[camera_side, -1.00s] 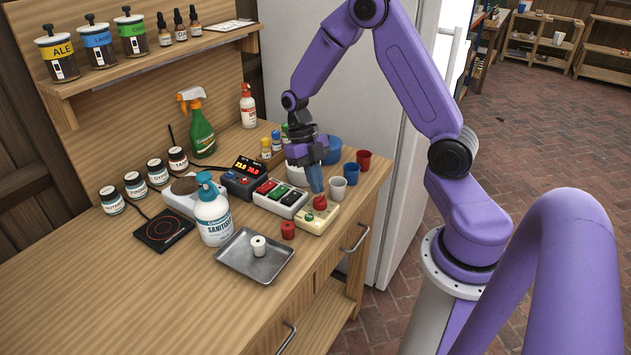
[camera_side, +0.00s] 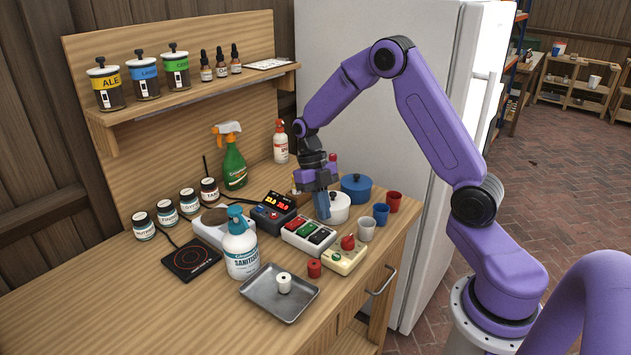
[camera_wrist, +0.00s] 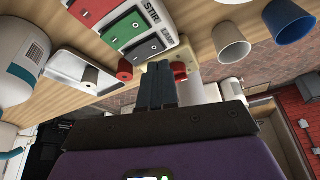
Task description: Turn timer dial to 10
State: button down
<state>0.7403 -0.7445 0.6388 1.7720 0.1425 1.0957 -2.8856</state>
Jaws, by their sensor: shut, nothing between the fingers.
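The timer is a cream box (camera_side: 342,262) with a red dial (camera_side: 348,242) on top, near the front right of the bench. Its scale and the dial's setting are too small to read. My gripper (camera_side: 323,214) is shut and empty. In the side view it hangs upright behind and left of the timer, in front of the white pot, apart from the dial. In the wrist view the closed fingers (camera_wrist: 158,88) partly cover the cream box (camera_wrist: 184,55), and part of the red dial (camera_wrist: 179,70) shows beside them.
A switch box (camera_side: 309,234) with red, black and green switches stands left of the timer. A white pot (camera_side: 338,208), a white cup (camera_side: 367,229), a blue cup (camera_side: 381,213) and a red cup (camera_side: 394,201) stand behind it. A red cylinder (camera_side: 314,268) and a metal tray (camera_side: 264,300) are in front.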

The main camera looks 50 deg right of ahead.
jog(key=a+v, duration=0.1)
jog(key=v, duration=0.6)
jog(key=c, duration=1)
grip_release()
jog(key=shift+w+r, duration=0.15)
jog(key=shift+r, duration=0.35)
jog(key=shift+o, duration=1.3)
jog(key=shift+r+m, duration=0.2)
jog(key=shift+m, duration=0.3)
notch_tip(320, 180, up, 5)
jog(key=m+t+h, duration=0.2)
jog(key=m+t, duration=0.2)
jog(key=m, duration=1.8)
send_over(348, 237)
notch_tip(348, 237, down, 17)
jog(key=c, duration=1)
